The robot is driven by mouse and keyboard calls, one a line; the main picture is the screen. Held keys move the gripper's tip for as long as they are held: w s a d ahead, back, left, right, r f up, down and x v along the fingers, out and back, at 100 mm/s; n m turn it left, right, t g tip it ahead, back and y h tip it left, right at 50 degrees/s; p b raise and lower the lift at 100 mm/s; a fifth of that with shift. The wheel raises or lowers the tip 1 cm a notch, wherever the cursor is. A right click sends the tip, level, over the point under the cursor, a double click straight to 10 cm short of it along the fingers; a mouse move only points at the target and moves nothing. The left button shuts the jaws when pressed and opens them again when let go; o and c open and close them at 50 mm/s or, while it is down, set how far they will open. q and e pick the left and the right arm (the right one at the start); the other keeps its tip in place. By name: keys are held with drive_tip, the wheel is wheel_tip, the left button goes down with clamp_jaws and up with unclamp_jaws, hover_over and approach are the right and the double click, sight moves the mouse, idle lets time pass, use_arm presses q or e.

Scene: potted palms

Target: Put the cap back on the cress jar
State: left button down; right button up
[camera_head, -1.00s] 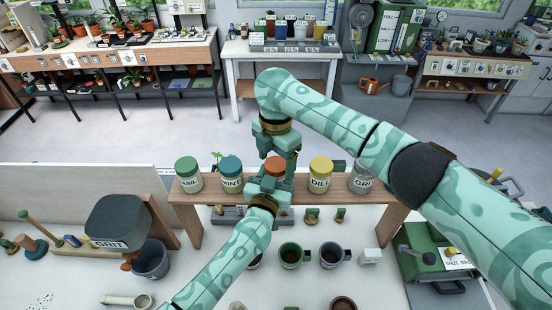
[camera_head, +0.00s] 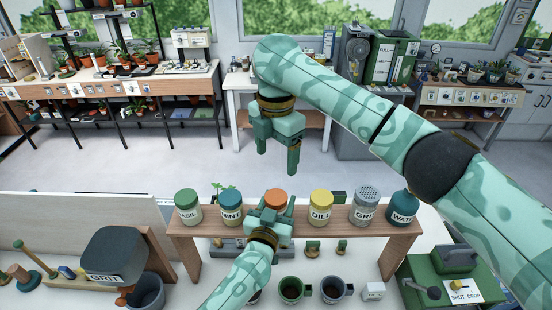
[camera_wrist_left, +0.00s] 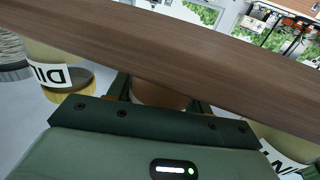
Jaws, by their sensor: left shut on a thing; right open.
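The cress jar (camera_head: 275,208) stands on the wooden shelf between the mint and dill jars; my left gripper hides its label and most of its body. The orange cap (camera_head: 275,196) sits on top of it and looks level; whether it is fully seated I cannot tell. My left gripper (camera_head: 276,212) is shut around the jar from the front. In the left wrist view an orange-brown part (camera_wrist_left: 158,95) shows between its fingers, below the shelf edge. My right gripper (camera_head: 273,150) is open and empty, hanging above and behind the jar.
The wooden shelf (camera_head: 345,239) also holds the basil jar (camera_head: 187,207), mint jar (camera_head: 231,208), dill jar (camera_head: 320,207), a grey perforated-top jar (camera_head: 364,206) and a water jar (camera_head: 402,208). Mugs stand in front. A grit container (camera_head: 115,253) is at left.

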use_arm(q)
drive_tip(key=c, duration=0.5)
unclamp_jaws()
drive_tip(key=shift+s+a, duration=0.15)
drive_tip(key=shift+s, duration=0.35)
drive_tip(key=shift+p+v, duration=1.1)
drive_tip(key=shift+v, duration=6.55)
drive_tip(key=shift+a, duration=0.1)
